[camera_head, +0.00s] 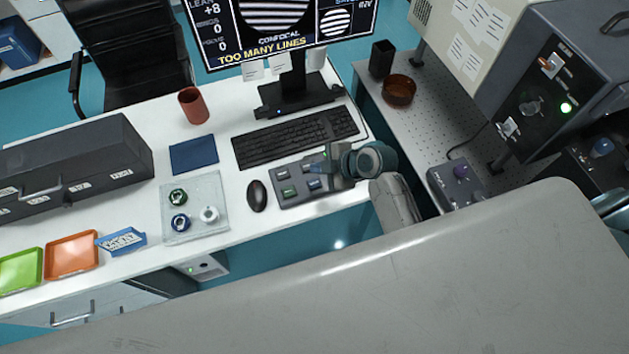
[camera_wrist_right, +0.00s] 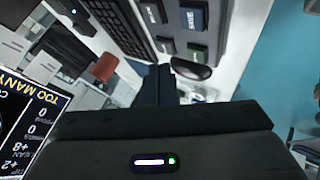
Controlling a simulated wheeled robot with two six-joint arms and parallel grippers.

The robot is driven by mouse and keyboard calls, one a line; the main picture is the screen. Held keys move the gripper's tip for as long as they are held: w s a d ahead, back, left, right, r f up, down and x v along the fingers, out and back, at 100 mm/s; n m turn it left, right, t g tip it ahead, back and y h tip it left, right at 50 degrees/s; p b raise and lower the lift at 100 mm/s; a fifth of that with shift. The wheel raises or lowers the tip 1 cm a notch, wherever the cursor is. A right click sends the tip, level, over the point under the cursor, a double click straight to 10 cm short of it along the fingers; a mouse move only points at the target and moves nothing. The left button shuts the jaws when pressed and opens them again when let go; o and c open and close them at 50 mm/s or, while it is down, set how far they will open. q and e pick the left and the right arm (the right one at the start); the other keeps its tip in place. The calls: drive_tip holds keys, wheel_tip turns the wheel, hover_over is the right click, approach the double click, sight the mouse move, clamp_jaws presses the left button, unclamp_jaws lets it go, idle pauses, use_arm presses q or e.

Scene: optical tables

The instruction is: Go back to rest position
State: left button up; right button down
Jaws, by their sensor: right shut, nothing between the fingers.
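My right gripper (camera_head: 324,165) is over the white desk, above the right part of a grey button box (camera_head: 290,197). It is shut with nothing between its fingers. In the right wrist view its dark fingers (camera_wrist_right: 158,84) point away from the camera, with the button box (camera_wrist_right: 222,22) beyond them. The box has several square buttons, green and blue ones among them. The gripper hides part of the box, and I cannot tell whether they touch. My left gripper is in neither view.
A keyboard (camera_head: 295,137), black mouse (camera_head: 257,196) and monitor (camera_head: 285,25) reading "TOO MANY LINES" are near the gripper. A red cup (camera_head: 194,106) and a clear plate (camera_head: 195,222) with small round parts stand left. A perforated table (camera_head: 430,123) is to the right.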

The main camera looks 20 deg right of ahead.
idle(0.4)
drive_tip(key=s+d+r+m+g+h, duration=0.1)
drive_tip(key=s+d+r+m+h, duration=0.1)
drive_tip(key=s+d+m, duration=0.35)
drive_tip(key=s+d+r+m+g+h, duration=0.1)
drive_tip(key=s+d+r+m+h, duration=0.15)
drive_tip(key=s+m, duration=0.55)
drive_tip(key=s+d+r+m+g+h, duration=0.1)
drive_tip(key=s+d+m+h, duration=0.25)
drive_tip(key=s, duration=0.55)
wheel_tip(320, 180, down, 32)
drive_tip(key=d+g+b, duration=0.1)
drive_tip(key=d+b, duration=0.2)
drive_tip(key=b, duration=0.1)
drive_tip(key=s+f+b, duration=0.2)
drive_tip(key=s+f, duration=0.7)
drive_tip(key=f, duration=0.3)
drive_tip(key=s+d+f+g+b, duration=0.1)
drive_tip(key=s+f, duration=0.8)
drive_tip(key=f, duration=0.4)
drive_tip(key=shift+s+f+y+b, duration=0.15)
drive_tip(key=shift+s+y+b, duration=0.2)
drive_tip(key=shift+s+y, duration=0.05)
drive_tip(key=shift+d, duration=0.1)
